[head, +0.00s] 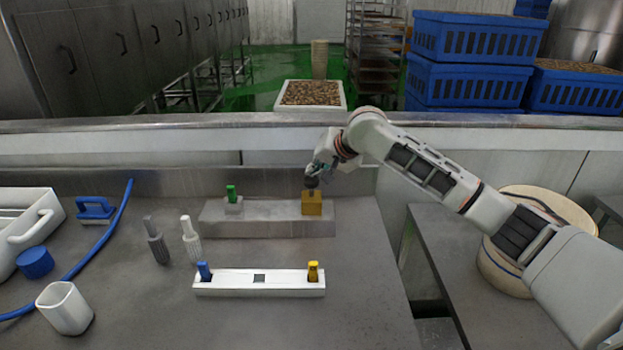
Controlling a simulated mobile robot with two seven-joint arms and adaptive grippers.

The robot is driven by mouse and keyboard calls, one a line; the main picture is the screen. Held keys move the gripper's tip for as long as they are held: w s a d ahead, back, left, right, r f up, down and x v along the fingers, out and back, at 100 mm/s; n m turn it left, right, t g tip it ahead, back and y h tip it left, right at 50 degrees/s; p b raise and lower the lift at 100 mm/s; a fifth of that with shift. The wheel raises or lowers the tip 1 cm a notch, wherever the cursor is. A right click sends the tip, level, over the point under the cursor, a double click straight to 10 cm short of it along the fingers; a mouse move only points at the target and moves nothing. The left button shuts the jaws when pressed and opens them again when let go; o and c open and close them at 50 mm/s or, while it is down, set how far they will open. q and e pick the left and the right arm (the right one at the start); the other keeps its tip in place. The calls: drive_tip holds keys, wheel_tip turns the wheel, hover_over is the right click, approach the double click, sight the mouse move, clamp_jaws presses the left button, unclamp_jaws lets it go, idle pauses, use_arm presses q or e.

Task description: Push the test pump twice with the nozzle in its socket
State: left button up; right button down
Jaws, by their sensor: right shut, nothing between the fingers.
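A yellow block (312,206) stands on the right part of a low grey ledge (262,224), with a dark rounded top (311,183). My right gripper (313,174) is shut and empty, pointing down right at that dark top; whether it touches cannot be told. A green piece (231,193) stands upright in a small grey block (233,207) on the ledge's left. In front, a white rack (228,282) holds a blue piece (204,271) at its left and a yellow piece (313,271) at its right. Between them is a dark square opening. My left gripper is out of view.
Left of the ledge stand a dark grey nozzle-like piece (158,248) and a white one (191,240). Farther left are a white cup (66,308), a blue brush (95,209), a blue hose (106,232) and a white bin (28,226). The front right counter is clear.

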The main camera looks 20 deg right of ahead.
sight(313, 179)
drive_tip(key=shift+f, duration=0.5)
idle(0.3)
drive_tip(key=shift+f, duration=0.4)
idle(0.4)
drive_tip(key=shift+f, duration=0.6)
idle(0.4)
idle(0.3)
drive_tip(key=shift+r, duration=1.9)
drive_tip(key=shift+r, duration=0.15)
